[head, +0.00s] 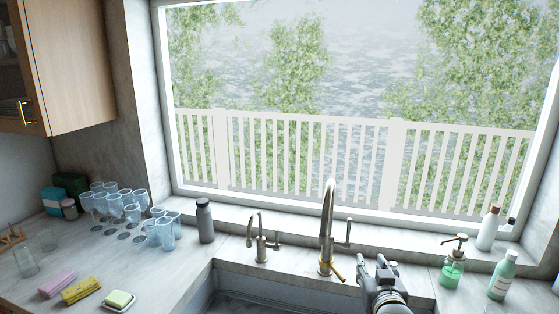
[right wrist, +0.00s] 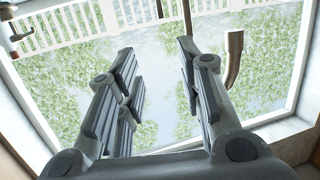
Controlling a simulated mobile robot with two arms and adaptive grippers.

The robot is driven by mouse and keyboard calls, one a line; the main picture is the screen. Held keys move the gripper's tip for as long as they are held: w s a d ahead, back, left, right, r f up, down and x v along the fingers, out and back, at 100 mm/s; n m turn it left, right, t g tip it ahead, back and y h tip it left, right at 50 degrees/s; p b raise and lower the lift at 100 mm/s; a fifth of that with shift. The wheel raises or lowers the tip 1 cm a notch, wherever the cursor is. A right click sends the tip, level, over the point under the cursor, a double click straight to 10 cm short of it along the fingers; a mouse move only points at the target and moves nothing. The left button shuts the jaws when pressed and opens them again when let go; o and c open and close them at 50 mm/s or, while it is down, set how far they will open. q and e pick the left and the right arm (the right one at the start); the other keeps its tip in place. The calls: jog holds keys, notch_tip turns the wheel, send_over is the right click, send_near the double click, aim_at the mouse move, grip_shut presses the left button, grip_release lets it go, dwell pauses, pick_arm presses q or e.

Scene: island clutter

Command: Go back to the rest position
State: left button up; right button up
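My right gripper (head: 376,264) stands upright at the sink's back edge, just right of the tall faucet (head: 327,220) in the head view. In the right wrist view the right gripper (right wrist: 158,58) has its two fingers apart, with only the window scene between them. It is empty. A metal spout end (right wrist: 235,60) shows beside its right finger there. My left gripper is not in view.
A sink (head: 265,301) lies at the front middle. A small faucet (head: 259,240) and a dark bottle (head: 205,221) stand left of the tall faucet. Several glasses (head: 131,214) crowd the left counter. A green soap dispenser (head: 452,267) and green bottle (head: 503,275) stand right.

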jog(key=s+f+n+g, duration=0.1)
jog(key=s+f+g, duration=0.3)
jog(key=s+f, duration=0.55)
jog(key=s+a+f+n+g+y, duration=0.1)
jog(key=s+f+g, duration=0.3)
jog(key=s, duration=1.1)
jog(key=s+f+n+g, duration=0.1)
jog(key=s+f+g, duration=0.45)
jog(key=s, duration=0.75)
notch_tip(320, 180, down, 34)
jog(key=s+b, duration=0.2)
jog(key=b, duration=0.5)
pick_arm(q)
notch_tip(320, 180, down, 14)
jog(key=b, duration=0.6)
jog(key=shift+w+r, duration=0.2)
pick_arm(e)
jog(key=s+d+f, duration=0.1)
jog(key=s+f, duration=0.7)
jog(key=f, duration=0.3)
jog(key=s+d+f+g, duration=0.1)
jog(key=s+f, duration=0.7)
jog(key=f, duration=0.4)
jog(key=shift+s+d, duration=0.25)
jog(key=shift+s, duration=0.05)
jog(key=shift+f, duration=0.1)
